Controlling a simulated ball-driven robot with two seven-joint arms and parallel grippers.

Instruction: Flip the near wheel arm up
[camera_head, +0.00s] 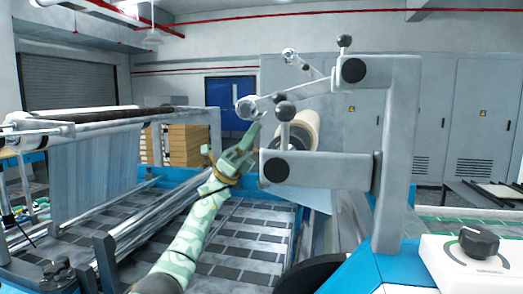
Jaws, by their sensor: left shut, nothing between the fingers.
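The near wheel arm (297,92) is a grey bar on the metal frame at the right. It slopes down to the left from its black-capped pivot (353,71) to a small wheel (246,107) at its end. My left gripper (257,131), at the end of a pale green patterned arm, is just below this wheel, its fingers pointing up. It is shut and empty. I cannot tell whether its fingertips touch the wheel or arm. The far wheel arm (302,63) sits behind, sloping up to the left. My right gripper is not in view.
A cream roll (306,128) lies behind the lower grey bracket (330,169). Black ball knobs (285,109) stand close to the gripper. A white control box with a black dial (479,242) is at the lower right. Rollers with a hanging sheet (95,180) stand at left.

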